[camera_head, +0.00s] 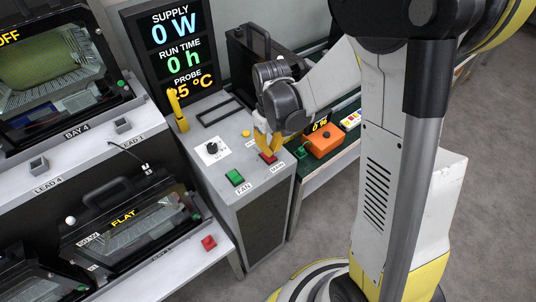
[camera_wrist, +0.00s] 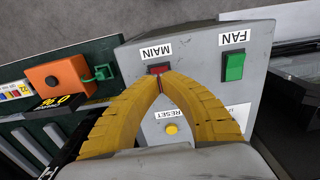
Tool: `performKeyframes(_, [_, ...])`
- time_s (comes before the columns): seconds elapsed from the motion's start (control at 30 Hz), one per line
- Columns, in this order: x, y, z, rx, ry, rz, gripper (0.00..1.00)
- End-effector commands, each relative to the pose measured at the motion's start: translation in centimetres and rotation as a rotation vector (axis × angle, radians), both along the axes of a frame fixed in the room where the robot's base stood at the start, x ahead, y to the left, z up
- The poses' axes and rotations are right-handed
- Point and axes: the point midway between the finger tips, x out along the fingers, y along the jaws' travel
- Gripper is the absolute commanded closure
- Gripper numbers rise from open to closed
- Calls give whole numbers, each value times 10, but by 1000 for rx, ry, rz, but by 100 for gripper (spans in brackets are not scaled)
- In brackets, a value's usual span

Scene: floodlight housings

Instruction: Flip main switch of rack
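The main switch (camera_head: 268,157) is a small red rocker on the sloped grey top of the rack (camera_head: 225,195), beside a MAIN label. It also shows in the wrist view (camera_wrist: 158,68), partly hidden by my fingertips. My gripper (camera_head: 267,147) has two yellow fingers pointing down at the switch. In the wrist view the fingertips (camera_wrist: 161,78) meet, with nothing seen between them. The tips are at or just above the switch's near edge; I cannot tell whether they touch it. The display (camera_head: 172,45) reads SUPPLY 0 W and RUN TIME 0 h.
The green FAN switch (camera_head: 235,177) sits beside the main switch. The yellow RESET button (camera_wrist: 171,129) and a black dial (camera_head: 211,148) are on the same panel. An orange box (camera_head: 323,141) stands on the green bench nearby. Floodlight housings (camera_head: 125,225) fill the left shelves.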

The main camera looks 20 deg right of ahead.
Motion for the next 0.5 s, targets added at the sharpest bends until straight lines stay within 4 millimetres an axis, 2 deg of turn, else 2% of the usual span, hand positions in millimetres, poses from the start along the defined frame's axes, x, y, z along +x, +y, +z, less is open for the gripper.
performKeyframes(0.5, [0, 0, -9, 0, 0, 0, 100])
